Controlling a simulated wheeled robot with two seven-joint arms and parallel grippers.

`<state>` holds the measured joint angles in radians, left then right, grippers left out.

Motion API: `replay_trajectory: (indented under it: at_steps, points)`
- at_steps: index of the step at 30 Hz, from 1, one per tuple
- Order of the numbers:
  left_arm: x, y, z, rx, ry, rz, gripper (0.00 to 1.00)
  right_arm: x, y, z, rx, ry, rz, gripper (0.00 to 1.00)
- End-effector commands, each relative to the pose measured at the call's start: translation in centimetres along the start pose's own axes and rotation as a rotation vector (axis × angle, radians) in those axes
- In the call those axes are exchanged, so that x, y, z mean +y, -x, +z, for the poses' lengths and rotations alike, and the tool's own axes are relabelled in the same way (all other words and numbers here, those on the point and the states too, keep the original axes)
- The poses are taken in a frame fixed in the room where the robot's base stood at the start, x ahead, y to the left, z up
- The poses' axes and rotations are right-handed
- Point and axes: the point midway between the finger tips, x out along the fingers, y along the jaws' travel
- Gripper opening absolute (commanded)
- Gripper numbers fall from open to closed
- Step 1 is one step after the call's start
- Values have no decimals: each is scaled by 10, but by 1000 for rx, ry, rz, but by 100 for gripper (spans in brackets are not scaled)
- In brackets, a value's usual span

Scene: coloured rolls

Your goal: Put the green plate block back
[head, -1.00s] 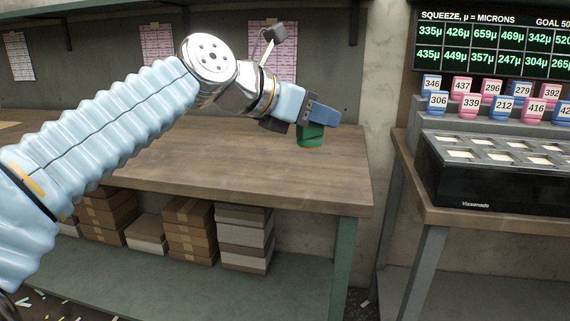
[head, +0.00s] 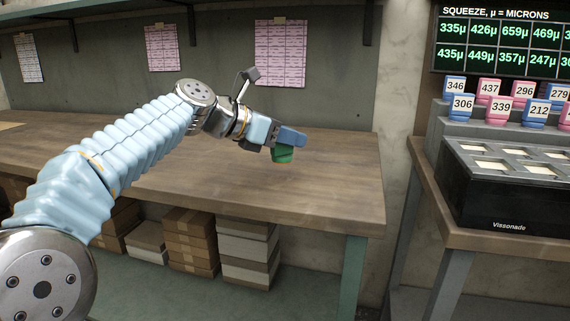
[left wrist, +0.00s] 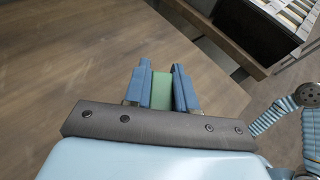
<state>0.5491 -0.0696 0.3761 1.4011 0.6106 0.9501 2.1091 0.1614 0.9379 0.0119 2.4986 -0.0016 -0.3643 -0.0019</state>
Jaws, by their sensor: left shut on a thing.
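The green block (head: 283,156) hangs from my left gripper (head: 291,138) over the worktable's right part in the head view. Its upper part is hidden by the blue fingers, and it looks slightly tilted. I cannot tell how far its lower end is from the table top. In the left wrist view the green block (left wrist: 162,91) sits between the two blue fingers of the left gripper (left wrist: 162,80), which are shut on it. My right gripper is in neither view.
The wooden worktable (head: 220,190) is bare around the gripper. To the right, past a gap, a bench holds a black box (head: 505,185) with cells in its top. Behind it stand blue and pink numbered blocks (head: 498,110) on steps, under a number board (head: 505,45).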

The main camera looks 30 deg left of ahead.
Motion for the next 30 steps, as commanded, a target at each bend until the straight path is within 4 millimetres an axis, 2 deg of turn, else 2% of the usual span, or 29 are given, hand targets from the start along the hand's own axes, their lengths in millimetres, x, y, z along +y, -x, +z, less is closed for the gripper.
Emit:
replay_trajectory:
  at_steps: [8,12,24,25,29,30]
  points:
    - [17,-6,-21,1,2,0,0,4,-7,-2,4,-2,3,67]
    - [15,-16,-44,1,1,1,0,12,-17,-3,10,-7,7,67]
    - [14,-18,-48,0,0,-1,0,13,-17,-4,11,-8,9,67]
    - [14,-18,-47,0,-1,0,30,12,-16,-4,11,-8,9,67]
    - [14,-17,-47,0,-1,0,50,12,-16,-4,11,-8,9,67]
    - [14,-17,-47,0,-1,0,51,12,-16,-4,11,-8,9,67]
